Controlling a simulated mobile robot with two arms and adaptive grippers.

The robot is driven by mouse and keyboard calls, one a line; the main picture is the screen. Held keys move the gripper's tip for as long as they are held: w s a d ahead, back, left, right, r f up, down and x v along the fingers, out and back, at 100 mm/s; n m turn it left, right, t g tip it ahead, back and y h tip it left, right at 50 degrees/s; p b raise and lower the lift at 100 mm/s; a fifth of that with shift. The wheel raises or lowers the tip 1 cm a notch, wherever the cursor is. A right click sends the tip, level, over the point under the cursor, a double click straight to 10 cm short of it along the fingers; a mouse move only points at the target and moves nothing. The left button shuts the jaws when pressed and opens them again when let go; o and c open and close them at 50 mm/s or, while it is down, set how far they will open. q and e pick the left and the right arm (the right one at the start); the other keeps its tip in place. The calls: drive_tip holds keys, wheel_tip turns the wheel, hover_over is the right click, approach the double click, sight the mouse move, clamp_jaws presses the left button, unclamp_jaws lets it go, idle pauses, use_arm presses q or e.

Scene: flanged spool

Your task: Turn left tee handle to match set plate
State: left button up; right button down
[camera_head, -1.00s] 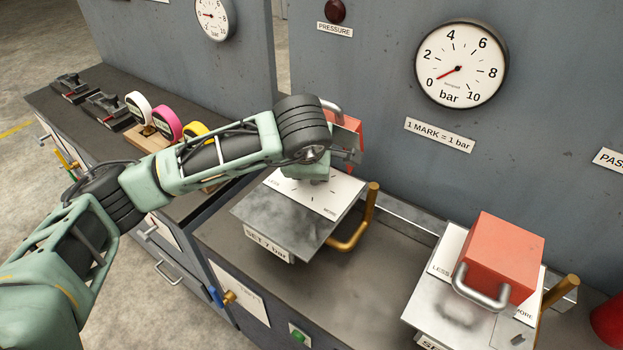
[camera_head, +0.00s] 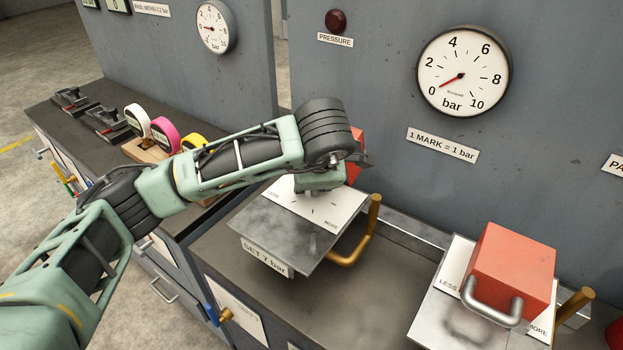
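The left unit has a grey metal plate (camera_head: 285,235) with a label reading SET 7 bar (camera_head: 266,258) on its front edge. A white dial plate (camera_head: 335,207) with tick marks and LESS and MORE lies on it. A red block (camera_head: 356,160) behind is mostly hidden by my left arm. The left tee handle itself is not clearly visible. My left gripper (camera_head: 322,181) is over the back of the dial plate; its fingertips are hidden. My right gripper is not in view.
A second unit with a red block (camera_head: 510,268) and grey handle (camera_head: 490,305) stands at the right. A brass pipe (camera_head: 362,238) rises beside the left plate. The bench between the units is clear (camera_head: 375,290).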

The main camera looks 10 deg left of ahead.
use_arm(q)
drive_tip(key=o, duration=0.4)
drive_tip(key=shift+o, duration=0.2)
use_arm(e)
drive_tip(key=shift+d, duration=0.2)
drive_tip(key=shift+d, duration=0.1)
use_arm(q)
drive_tip(key=v, duration=1.2)
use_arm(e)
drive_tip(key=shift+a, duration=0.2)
